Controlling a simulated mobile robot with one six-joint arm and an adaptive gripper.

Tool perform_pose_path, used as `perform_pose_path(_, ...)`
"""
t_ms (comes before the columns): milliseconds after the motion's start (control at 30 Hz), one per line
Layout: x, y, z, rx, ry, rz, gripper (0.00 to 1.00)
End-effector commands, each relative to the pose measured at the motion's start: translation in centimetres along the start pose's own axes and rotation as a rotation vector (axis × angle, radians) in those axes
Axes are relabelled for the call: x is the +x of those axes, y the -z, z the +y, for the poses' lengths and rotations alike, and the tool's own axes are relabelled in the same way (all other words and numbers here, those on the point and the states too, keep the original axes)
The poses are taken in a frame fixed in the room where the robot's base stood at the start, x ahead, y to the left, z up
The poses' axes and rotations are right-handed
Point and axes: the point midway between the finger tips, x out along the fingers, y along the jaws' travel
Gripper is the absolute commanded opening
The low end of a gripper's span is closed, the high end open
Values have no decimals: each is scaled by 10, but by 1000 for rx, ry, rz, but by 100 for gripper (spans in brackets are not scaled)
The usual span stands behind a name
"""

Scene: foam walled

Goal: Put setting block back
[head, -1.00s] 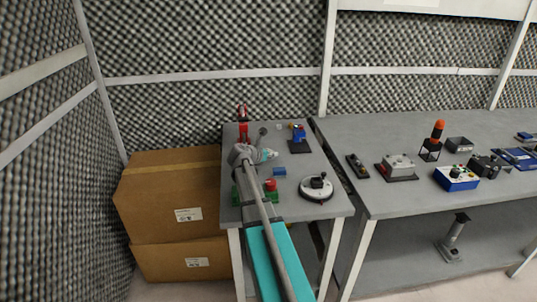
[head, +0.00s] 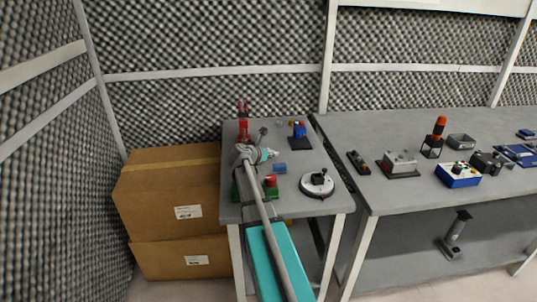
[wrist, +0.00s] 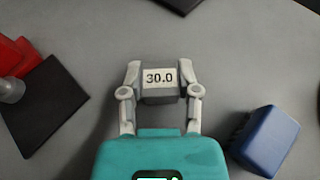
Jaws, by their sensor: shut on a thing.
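The setting block (wrist: 160,86) is a small grey block with a white label reading 30.0. It shows in the wrist view between the two fingers of my gripper (wrist: 160,82), which is shut on it. The wrist view shows grey table surface around the block; I cannot tell whether the block touches it. In the head view my arm hides the block, and my gripper shows only in part near the light teal piece at the middle of the left table (head: 310,170).
A blue block (wrist: 265,139) lies right of my gripper, also in the head view (head: 280,169). A dark plate (wrist: 45,105) with a red device is at left. A round dial device (head: 317,184) stands front right. A blue stand (head: 299,136) is behind. Brown boxes (head: 170,205) stand left.

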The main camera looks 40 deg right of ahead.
Motion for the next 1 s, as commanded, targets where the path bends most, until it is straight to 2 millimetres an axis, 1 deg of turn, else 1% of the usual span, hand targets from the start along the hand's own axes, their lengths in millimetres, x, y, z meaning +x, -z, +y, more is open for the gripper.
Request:
perform_pose_path(767,5,11,0,0,1,0,0)
perform_pose_path(800,5,10,0,0,1,0,48)
perform_pose_path(867,5,10,0,0,1,0,59)
perform_pose_path(900,4,10,0,0,1,0,66)
perform_pose_path(1000,4,10,0,0,1,0,82)
